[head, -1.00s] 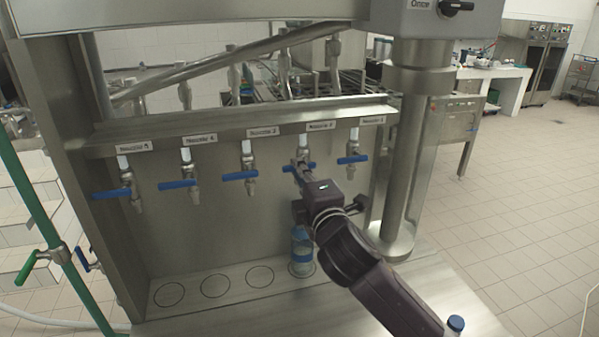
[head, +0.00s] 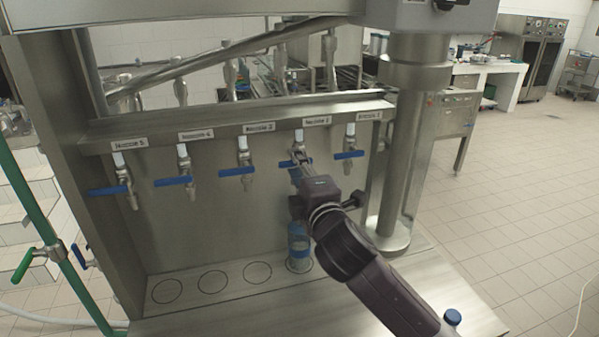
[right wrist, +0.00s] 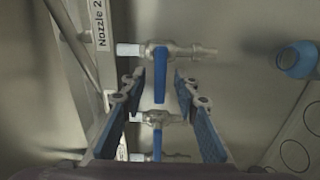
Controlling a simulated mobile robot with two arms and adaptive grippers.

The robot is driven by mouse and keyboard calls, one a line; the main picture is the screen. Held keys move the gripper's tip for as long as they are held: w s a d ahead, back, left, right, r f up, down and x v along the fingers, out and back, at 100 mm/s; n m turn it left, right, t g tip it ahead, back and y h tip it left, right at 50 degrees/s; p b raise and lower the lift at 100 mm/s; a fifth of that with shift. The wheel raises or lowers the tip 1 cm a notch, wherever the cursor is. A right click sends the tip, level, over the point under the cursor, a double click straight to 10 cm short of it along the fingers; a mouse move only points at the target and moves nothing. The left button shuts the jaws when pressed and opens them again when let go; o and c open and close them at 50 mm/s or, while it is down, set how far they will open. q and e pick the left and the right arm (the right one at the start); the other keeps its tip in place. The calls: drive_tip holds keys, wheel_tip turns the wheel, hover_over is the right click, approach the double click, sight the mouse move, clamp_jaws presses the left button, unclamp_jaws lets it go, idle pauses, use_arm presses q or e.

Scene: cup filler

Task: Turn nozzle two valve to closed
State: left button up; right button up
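The nozzle two valve (head: 299,149) hangs under the "Nozzle 2" label (head: 317,121). Its blue handle (right wrist: 160,74) shows in the right wrist view and lies across the nozzle's body (right wrist: 181,50). My right gripper (head: 301,168) is at this valve in the head view and partly hides its handle. In the right wrist view my right gripper (right wrist: 156,90) is open, with a blue-padded finger on each side of the handle's end. I see a gap on both sides. My left gripper is in neither current view.
A thick metal column (head: 406,150) stands to the right. Another blue cap (head: 453,317) shows at bottom right.

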drive_tip(key=v, duration=1.2)
